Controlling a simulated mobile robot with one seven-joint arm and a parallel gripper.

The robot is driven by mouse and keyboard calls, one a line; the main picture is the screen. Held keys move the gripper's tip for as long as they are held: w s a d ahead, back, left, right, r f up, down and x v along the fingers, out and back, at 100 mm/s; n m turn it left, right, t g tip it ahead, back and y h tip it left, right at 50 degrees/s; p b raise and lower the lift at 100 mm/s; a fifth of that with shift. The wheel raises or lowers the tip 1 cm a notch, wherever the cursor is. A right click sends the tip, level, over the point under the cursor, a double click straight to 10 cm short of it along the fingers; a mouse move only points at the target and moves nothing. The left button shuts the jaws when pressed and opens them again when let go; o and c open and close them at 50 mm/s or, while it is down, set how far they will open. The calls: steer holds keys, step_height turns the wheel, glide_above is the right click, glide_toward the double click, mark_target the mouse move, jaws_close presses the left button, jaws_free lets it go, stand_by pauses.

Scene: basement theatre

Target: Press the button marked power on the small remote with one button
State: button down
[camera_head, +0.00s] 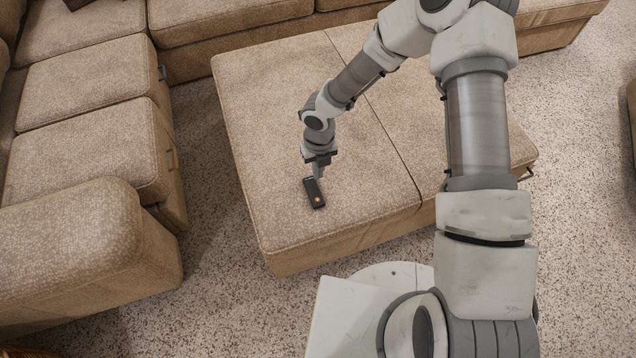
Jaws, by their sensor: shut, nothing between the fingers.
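A small black remote (313,194) lies flat on the beige ottoman (285,95), near its front edge. My gripper (318,175) is shut and empty, pointing down at the remote's far end. Its fingertips overlap that end in the picture, and I cannot tell whether they touch it. The button is not covered by the gripper.
A beige sectional sofa (85,85) runs along the left and back. The ottoman top around the remote is clear. Speckled carpet (215,260) lies between the ottoman and the sofa. A dark seam (375,110) crosses the ottoman to the right of the remote.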

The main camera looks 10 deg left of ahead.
mark_target(318, 199)
step_height(318, 199, down, 13)
steer(key=b, duration=0.5)
steer(key=shift+a+f, duration=0.1)
steer(key=shift+f, duration=0.05)
steer(key=shift+s+f+b, duration=0.15)
steer(key=shift+f+b, duration=0.35)
steer(key=shift+f, duration=0.35)
steer(key=shift+r+p, duration=0.35)
steer(key=shift+r, duration=0.1)
step_height(318, 199, up, 14)
steer(key=p, duration=0.6)
steer(key=shift+w, duration=0.2)
steer(key=shift+r, duration=0.15)
